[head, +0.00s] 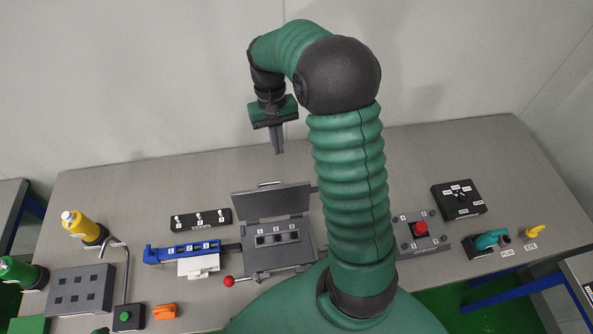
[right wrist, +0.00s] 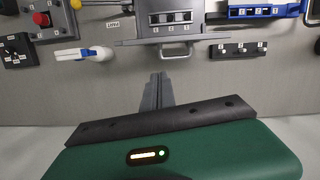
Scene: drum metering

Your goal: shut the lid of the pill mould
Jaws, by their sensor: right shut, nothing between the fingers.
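The pill mould (head: 282,258) is a grey box on the table in the head view, with a row of numbered dark cavities. Its flat grey lid (head: 270,204) stands open, tilted up at the back, with a bar handle (head: 270,184) on its far edge. The mould (right wrist: 188,5) also shows at the top of the right wrist view, with the handle (right wrist: 176,51) facing me. My right gripper (head: 279,151) is shut and empty, pointing down above and behind the lid, apart from it. Its fingers (right wrist: 157,82) show below the handle in the right wrist view. My left gripper is out of view.
A blue numbered slide (head: 168,256) and black switch strip (head: 201,219) are left of the mould. A red-knobbed lever (head: 229,281) is at its front left. A red-button box (head: 421,229) is to the right. The table behind the lid is clear.

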